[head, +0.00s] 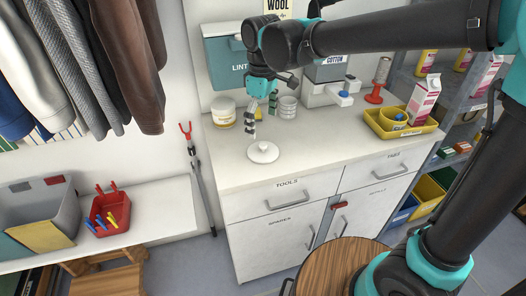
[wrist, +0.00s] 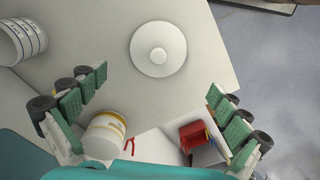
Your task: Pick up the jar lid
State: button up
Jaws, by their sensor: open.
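The jar lid (head: 263,152) is a round white disc with a small knob on top. It lies flat on the light countertop (head: 225,175) near its front left. The jar lid also shows in the wrist view (wrist: 158,49), at the top middle, beyond and between my two spread fingers. My gripper (head: 262,116) hangs above the counter, behind the lid in the head view. In the wrist view my gripper (wrist: 158,86) is open, with green ribbed pads wide apart and nothing between them. The lid is apart from both fingers.
A white jar with a yellow label (head: 223,112) stands left of my gripper. Stacked white ringed containers (head: 288,107) stand right of it. A yellow tray (head: 384,132) with a pink-and-white carton (head: 422,103) is at the right. Counter around the lid is clear.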

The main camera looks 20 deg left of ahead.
aim_at(262, 144)
notch_tip(262, 144, down, 4)
jog(key=shift+r, duration=0.2)
jog(key=shift+w+a+f, duration=0.1)
jog(key=shift+a+f, duration=0.05)
jog(key=shift+f, duration=1.15)
jog(key=shift+w+a+f, duration=0.1)
jog(key=shift+a+f, duration=0.05)
jog(key=shift+f, duration=1.1)
jog(key=c, duration=1.6)
jog(key=shift+d, duration=0.1)
